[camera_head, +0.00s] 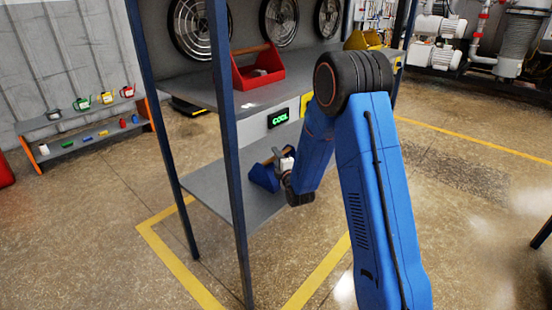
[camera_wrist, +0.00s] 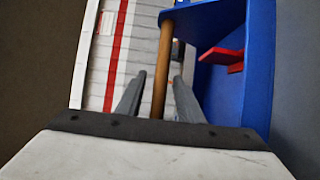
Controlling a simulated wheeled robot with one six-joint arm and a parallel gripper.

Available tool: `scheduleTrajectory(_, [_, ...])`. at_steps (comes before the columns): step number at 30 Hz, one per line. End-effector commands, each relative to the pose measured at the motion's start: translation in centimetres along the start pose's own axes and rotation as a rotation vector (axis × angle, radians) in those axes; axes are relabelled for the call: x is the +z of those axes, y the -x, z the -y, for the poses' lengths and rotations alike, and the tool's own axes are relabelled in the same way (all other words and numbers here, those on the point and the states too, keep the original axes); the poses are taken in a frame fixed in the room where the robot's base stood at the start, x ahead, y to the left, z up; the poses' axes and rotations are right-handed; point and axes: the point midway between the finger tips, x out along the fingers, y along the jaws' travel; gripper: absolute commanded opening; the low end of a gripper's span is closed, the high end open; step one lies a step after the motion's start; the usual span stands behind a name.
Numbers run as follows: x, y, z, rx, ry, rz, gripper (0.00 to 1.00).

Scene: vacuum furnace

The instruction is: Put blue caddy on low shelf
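The blue caddy (camera_head: 264,178) sits on the low shelf (camera_head: 212,186) of the dark-blue rack in the head view. In the wrist view the caddy (camera_wrist: 258,60) fills the right side, with a red piece inside it. Its wooden handle (camera_wrist: 162,85) runs between the fingers of my gripper (camera_wrist: 160,78). The fingers stand apart, with a gap on each side of the handle. In the head view my gripper (camera_head: 284,158) is at the top of the caddy and partly hides it.
A red caddy (camera_head: 257,68) and a yellow caddy (camera_head: 363,40) stand on the upper shelf (camera_head: 192,88). Rack posts (camera_head: 229,150) stand close to my arm. A green "COOL" display (camera_head: 278,118) is behind.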

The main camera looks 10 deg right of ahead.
Motion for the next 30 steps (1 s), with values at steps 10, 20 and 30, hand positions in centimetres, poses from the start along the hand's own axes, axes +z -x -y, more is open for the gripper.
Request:
scheduleTrajectory(10, [0.0, 4.2, -0.2, -0.002, 0.0, 0.0, 0.34])
scheduleTrajectory(20, [0.0, 10.1, -0.2, -0.001, 0.0, 0.0, 0.34])
scheduleTrajectory(30, [0.0, 12.0, -0.2, 0.0, 0.0, 0.0, 0.34])
